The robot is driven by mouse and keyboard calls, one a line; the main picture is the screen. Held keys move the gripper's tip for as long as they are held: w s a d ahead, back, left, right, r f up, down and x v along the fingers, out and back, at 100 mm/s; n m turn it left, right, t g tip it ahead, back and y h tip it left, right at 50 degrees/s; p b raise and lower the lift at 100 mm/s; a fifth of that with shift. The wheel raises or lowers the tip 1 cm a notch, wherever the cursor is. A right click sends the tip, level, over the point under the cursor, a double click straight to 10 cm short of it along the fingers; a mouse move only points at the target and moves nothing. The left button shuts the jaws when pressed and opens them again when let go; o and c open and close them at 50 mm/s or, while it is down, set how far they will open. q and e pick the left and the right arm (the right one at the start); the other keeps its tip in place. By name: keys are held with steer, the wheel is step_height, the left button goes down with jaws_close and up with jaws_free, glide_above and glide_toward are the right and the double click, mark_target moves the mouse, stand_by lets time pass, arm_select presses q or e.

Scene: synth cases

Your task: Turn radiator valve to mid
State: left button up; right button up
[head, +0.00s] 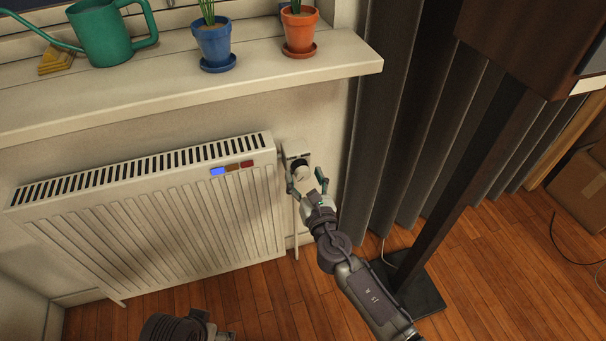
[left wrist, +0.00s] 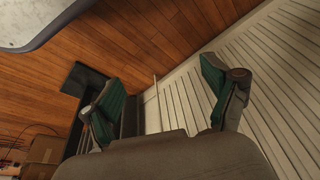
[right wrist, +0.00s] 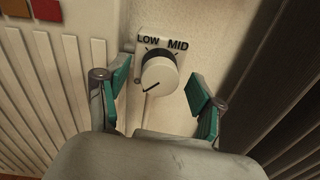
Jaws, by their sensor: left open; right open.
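The white radiator valve knob (right wrist: 160,72) is on a wall plate marked LOW and MID in the right wrist view. Its dark pointer line points to the lower left, away from both words. In the head view the knob (head: 300,169) is at the right end of the radiator (head: 150,215). My right gripper (head: 307,181) is open, with one finger on each side of the knob; I see gaps between fingers and knob in the wrist view. My left gripper (left wrist: 160,97) is open and empty, with floor and radiator beyond it.
Blue, brown and red squares (head: 232,167) mark the radiator; the blue looks brightest. A sill (head: 130,98) above holds a watering can (head: 103,35) and two potted plants. A grey curtain (head: 385,130) and dark stand (head: 460,190) are close on the right.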

arm_select(q)
steer(key=shift+s+r, duration=0.1)
steer(key=shift+r, duration=0.4)
arm_select(e)
steer(key=shift+x, duration=0.8)
steer(key=c, duration=1.1)
steer(key=shift+c, duration=0.2)
steer(key=shift+m, duration=0.3)
